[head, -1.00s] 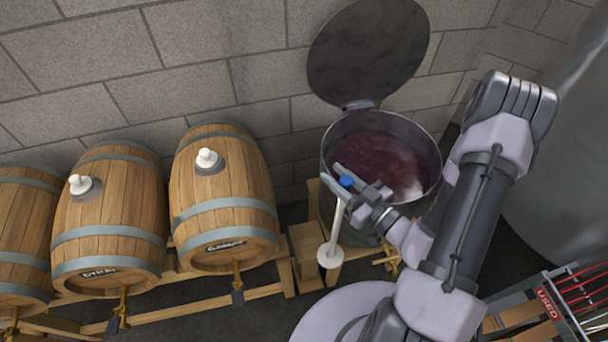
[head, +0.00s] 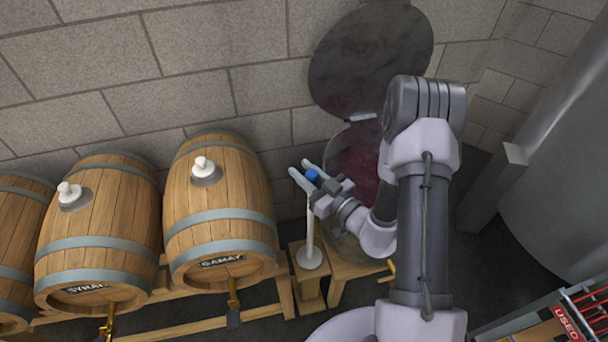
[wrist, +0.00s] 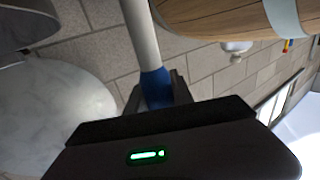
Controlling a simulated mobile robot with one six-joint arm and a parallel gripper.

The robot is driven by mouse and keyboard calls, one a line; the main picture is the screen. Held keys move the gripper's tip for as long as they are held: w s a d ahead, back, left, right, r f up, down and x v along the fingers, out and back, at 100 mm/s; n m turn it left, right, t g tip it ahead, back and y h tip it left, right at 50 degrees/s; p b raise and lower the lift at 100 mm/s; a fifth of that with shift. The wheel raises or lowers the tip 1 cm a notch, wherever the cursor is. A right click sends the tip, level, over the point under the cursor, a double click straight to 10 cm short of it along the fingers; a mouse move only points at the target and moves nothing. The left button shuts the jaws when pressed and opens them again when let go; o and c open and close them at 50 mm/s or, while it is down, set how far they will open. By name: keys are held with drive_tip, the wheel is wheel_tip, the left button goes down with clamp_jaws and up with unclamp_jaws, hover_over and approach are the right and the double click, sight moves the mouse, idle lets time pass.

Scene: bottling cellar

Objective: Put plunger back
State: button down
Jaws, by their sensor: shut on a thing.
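The plunger has a white rod (head: 310,232), a blue grip (head: 312,175) near its top and a white disc (head: 309,258) at its lower end. My gripper (head: 299,167) is shut on the blue grip, and the rod hangs nearly upright. In the head view the disc overlaps a small wooden stand (head: 310,287); I cannot tell whether it touches it. In the wrist view the blue grip (wrist: 156,86) sits at the jaws and the white rod (wrist: 141,35) runs upward out of frame; the disc's end is not visible there.
The Gamay barrel (head: 220,205) is close on the left, with the Syrah barrel (head: 100,230) beyond. A red crate (head: 585,310) is at lower right.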

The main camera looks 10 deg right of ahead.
drive_tip(key=c, duration=1.1)
unclamp_jaws()
drive_tip(key=shift+r, duration=0.1)
